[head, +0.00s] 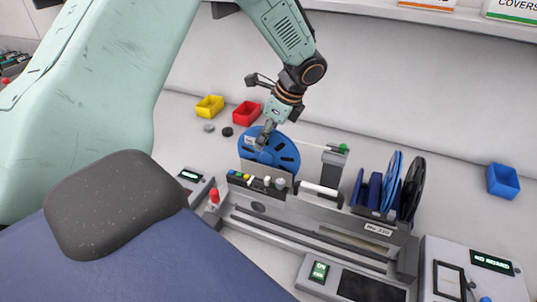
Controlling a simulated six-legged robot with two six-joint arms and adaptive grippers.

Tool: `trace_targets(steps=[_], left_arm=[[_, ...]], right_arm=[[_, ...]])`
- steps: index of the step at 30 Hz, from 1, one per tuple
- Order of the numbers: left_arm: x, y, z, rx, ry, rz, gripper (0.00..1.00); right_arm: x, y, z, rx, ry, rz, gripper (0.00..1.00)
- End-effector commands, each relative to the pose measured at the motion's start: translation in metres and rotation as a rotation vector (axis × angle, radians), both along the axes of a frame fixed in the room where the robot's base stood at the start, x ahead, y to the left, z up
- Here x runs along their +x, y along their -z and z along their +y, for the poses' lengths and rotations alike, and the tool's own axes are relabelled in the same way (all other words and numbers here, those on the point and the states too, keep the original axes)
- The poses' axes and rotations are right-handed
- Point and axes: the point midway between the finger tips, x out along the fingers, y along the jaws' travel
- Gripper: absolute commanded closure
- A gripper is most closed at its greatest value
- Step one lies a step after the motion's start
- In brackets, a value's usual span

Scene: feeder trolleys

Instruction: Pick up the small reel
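A blue reel (284,149) with dark slots stands upright at the back of the grey feeder trolley unit (330,225). A pale strip runs from it to the right, toward a grey post. My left gripper (264,137) points down at the blue reel's upper left face and covers part of it. Its fingers are too small and overlapped to tell whether they are shut or touching the reel. A blue reel (392,180) and a black reel (412,188) stand upright in the rack at the right. I cannot tell which reel is the small one. My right gripper is not in view.
A yellow bin (209,106) and a red bin (246,113) stand behind, left of the gripper, with small round dark pieces (227,131) near them. A blue bin (503,180) is at the far right. A shelf (440,22) overhangs the back.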

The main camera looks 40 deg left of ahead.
Motion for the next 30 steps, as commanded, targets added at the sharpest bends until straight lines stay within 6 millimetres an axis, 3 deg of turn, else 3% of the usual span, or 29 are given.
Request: trace_targets(steps=[4, 12, 26, 30], left_arm=[[-0.001, 0.014, 0.006, -0.001, 0.0, -0.001, 0.61], [0.0, 0.017, 0.009, 0.0, 0.002, -0.001, 0.61], [0.0, 0.016, 0.009, 0.0, 0.003, -0.001, 1.0], [0.001, 0.016, 0.009, 0.0, 0.003, -0.001, 1.0]], right_arm=[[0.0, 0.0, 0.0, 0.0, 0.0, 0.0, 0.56], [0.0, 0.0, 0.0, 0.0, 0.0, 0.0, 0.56], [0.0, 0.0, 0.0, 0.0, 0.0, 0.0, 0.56], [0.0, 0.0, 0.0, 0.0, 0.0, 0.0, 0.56]])
